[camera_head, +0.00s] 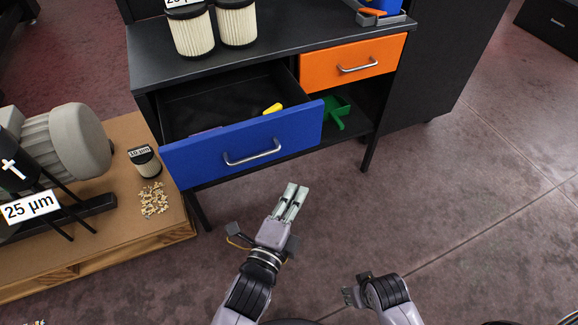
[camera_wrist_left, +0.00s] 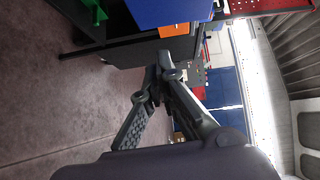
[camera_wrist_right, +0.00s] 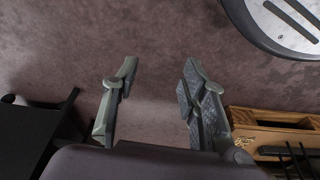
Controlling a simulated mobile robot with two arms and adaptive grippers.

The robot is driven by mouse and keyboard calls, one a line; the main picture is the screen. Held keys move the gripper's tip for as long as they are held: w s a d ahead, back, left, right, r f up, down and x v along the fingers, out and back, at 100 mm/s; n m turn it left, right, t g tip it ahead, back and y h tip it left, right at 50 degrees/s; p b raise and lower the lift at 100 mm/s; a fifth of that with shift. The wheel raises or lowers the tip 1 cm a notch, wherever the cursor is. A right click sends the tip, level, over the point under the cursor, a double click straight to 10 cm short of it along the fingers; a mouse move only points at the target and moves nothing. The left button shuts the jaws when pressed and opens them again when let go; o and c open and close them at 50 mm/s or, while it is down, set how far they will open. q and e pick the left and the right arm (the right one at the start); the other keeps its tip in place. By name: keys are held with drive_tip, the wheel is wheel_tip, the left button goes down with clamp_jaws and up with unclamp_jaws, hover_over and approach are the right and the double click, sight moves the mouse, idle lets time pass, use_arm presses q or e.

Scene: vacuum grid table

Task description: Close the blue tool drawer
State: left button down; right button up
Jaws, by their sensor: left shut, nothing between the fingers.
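The blue tool drawer (camera_head: 210,152) is pulled out of the black workbench on its left side. Its front carries a silver bar handle (camera_head: 252,153). A yellow item (camera_head: 272,109) lies inside it, and another low item is partly hidden by the front. My left gripper (camera_head: 297,188) is shut and empty, in front of and below the drawer front, apart from the handle in the picture. The left wrist view shows its fingers together (camera_wrist_left: 164,66), with a blue panel (camera_wrist_left: 168,11) at the top edge. My right gripper (camera_wrist_right: 159,68) is open and empty, low at the bottom right of the head view.
The orange drawer (camera_head: 350,63) beside it is shut. A green object (camera_head: 336,112) sits on the shelf below. Two filters (camera_head: 190,33) stand on the bench top. A pallet (camera_head: 120,252) with a motor-like unit, a small filter and pellets stands left. Floor in front is clear.

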use_arm(q)
drive_tip(key=r, duration=0.1)
drive_tip(key=b, duration=0.2)
approach(307, 132)
drive_tip(key=d, duration=0.4)
drive_tip(key=shift+w+a+f, duration=0.1)
drive_tip(key=shift+w+a, duration=0.1)
drive_tip(key=shift+w, duration=0.5)
drive_tip(key=shift+w+a+f, duration=0.1)
drive_tip(key=shift+w+a, duration=0.1)
drive_tip(key=shift+w, duration=0.55)
drive_tip(key=shift+w+a, duration=0.2)
drive_tip(key=shift+w, duration=0.5)
use_arm(e)
drive_tip(key=w+v, duration=0.1)
drive_tip(key=v, duration=0.6)
drive_tip(key=shift+w+r+t, duration=0.3)
drive_tip(key=shift+w+r, duration=0.05)
drive_tip(key=shift+r, duration=0.15)
use_arm(q)
drive_tip(key=shift+w, duration=0.1)
